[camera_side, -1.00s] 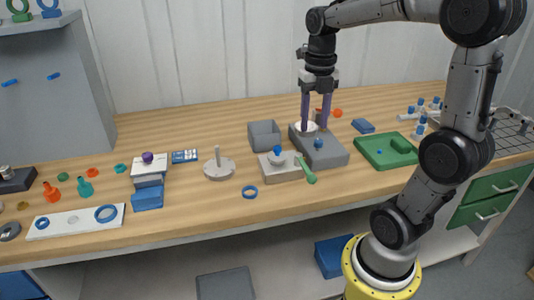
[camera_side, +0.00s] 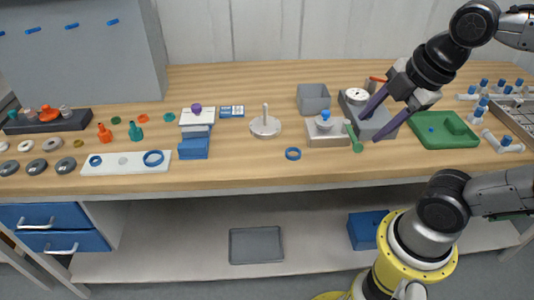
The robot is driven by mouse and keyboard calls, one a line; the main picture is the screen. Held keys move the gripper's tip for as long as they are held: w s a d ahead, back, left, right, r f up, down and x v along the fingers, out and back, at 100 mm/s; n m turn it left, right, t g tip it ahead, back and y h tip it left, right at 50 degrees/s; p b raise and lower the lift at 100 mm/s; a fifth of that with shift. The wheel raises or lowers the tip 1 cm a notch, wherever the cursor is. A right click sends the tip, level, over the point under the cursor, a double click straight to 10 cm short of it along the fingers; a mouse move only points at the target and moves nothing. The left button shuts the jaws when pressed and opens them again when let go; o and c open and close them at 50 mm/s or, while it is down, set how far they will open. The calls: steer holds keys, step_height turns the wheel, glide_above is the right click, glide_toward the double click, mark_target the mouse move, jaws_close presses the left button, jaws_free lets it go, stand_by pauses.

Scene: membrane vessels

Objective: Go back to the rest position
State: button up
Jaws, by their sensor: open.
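My gripper (camera_side: 374,124) is in the right half of the side view, tilted, with its two dark purple fingers spread and pointing down and left. Nothing shows between the fingers. The fingers are in front of a grey block (camera_side: 354,108) with a white round disc (camera_side: 356,94) on it, and they hide part of the block. I cannot tell whether they touch it. My arm reaches in from the upper right.
A grey open box (camera_side: 313,98), a block with a blue knob (camera_side: 325,121) and a green handle (camera_side: 352,137) lie left of my gripper. A green tray (camera_side: 459,141) and white pipe fittings (camera_side: 503,143) are on the right. The bench's front edge strip is mostly clear.

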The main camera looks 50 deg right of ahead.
steer(key=m, duration=0.4)
steer(key=f+m, duration=0.1)
steer(key=m, duration=0.4)
steer(key=f+m, duration=0.1)
steer(key=m, duration=0.3)
steer(key=shift+s+a+t, duration=0.25)
steer(key=shift+s+t, duration=0.1)
steer(key=shift+t, duration=0.05)
